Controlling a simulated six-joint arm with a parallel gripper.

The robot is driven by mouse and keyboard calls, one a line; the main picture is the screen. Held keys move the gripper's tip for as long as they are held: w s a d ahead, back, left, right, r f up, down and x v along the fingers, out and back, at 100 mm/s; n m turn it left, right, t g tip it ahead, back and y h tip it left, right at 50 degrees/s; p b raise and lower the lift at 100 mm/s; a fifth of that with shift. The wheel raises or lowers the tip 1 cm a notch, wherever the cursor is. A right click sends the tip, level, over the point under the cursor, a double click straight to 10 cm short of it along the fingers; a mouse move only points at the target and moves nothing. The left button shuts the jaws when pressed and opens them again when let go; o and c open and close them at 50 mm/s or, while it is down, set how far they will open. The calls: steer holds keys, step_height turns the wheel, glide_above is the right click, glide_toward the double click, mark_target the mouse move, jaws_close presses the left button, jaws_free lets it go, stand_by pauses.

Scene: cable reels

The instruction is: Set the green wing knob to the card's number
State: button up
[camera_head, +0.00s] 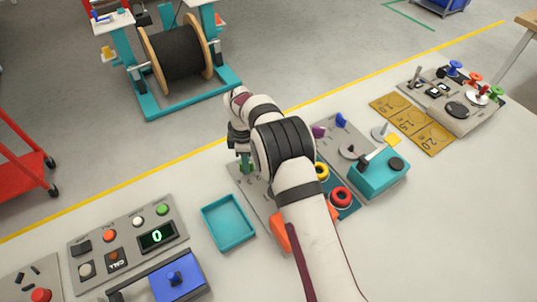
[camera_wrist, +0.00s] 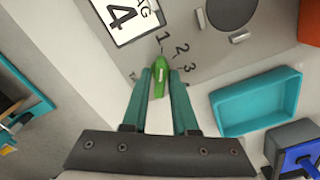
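The green wing knob (camera_wrist: 160,76) shows in the wrist view on a grey panel, with a pale mark on its top. Its far end points roughly toward the printed 1; 2 and 3 follow to the right. A white card (camera_wrist: 128,17) beside it reads 4. My gripper (camera_wrist: 161,76) has its two teal fingers on either side of the knob. Whether they touch it is unclear. In the head view my gripper (camera_head: 245,163) is low over the panel at the arm's far end, and the knob cannot be made out there.
A teal tray (camera_head: 228,222) lies left of my arm; it also shows in the wrist view (camera_wrist: 257,133). A button panel with a green 0 display (camera_head: 157,236) stands further left. Red and yellow rings (camera_head: 340,197) and a teal box (camera_head: 380,176) are to the right.

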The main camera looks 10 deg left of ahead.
jaws_close()
steer(key=m, duration=1.1)
steer(key=shift+m, duration=0.4)
steer(key=m, duration=1.2)
steer(key=shift+o, duration=1.7)
jaws_free()
